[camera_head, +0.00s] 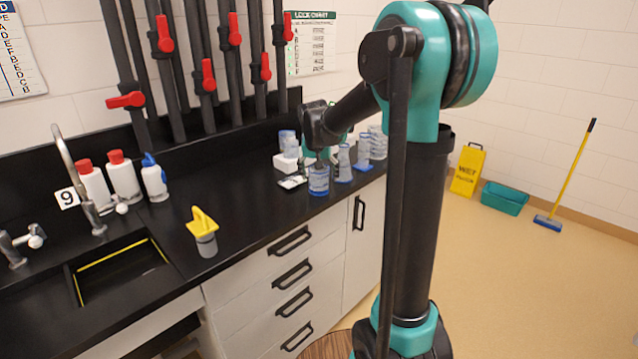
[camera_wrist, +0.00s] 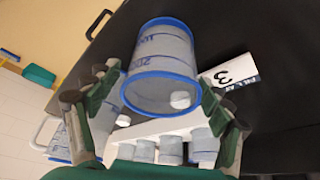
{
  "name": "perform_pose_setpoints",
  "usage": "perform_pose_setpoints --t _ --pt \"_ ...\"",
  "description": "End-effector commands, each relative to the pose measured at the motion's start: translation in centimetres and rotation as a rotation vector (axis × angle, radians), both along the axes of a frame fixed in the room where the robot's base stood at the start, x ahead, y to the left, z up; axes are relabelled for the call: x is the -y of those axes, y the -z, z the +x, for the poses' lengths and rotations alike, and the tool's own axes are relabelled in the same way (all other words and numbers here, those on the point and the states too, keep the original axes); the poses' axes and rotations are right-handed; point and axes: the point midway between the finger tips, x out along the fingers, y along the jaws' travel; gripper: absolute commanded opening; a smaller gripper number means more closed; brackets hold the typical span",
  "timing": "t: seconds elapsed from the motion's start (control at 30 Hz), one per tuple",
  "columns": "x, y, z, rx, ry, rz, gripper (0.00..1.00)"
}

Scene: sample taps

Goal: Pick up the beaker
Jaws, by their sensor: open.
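A clear beaker with a blue rim and blue markings (camera_wrist: 160,48) fills the upper middle of the wrist view. A small white round thing shows inside or behind its clear wall; I cannot tell which. In the head view a blue-marked beaker (camera_head: 318,184) stands on the black counter near its front edge, just under my gripper (camera_head: 318,160). In the wrist view my gripper (camera_wrist: 158,88) is open, with one green finger on each side of the beaker's rim. I see no clear contact. The gripper partly hides the beaker in the head view.
Other blue-marked vessels (camera_head: 343,165) stand close to the right and behind. A white rack with small vessels (camera_wrist: 171,148) is near the fingers. A white card marked 3 (camera_wrist: 232,76) lies beside the beaker. A yellow-topped container (camera_head: 203,230) and sink (camera_head: 172,262) are left.

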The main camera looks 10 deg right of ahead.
Motion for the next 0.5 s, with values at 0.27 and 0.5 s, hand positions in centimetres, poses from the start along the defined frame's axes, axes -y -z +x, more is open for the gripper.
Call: perform_pose_setpoints --t 0.27,0.5 --pt "0.19 1.26 0.48 0.000 0.000 0.000 0.80" --pt "0.17 1.23 0.47 0.000 0.000 0.000 0.64"
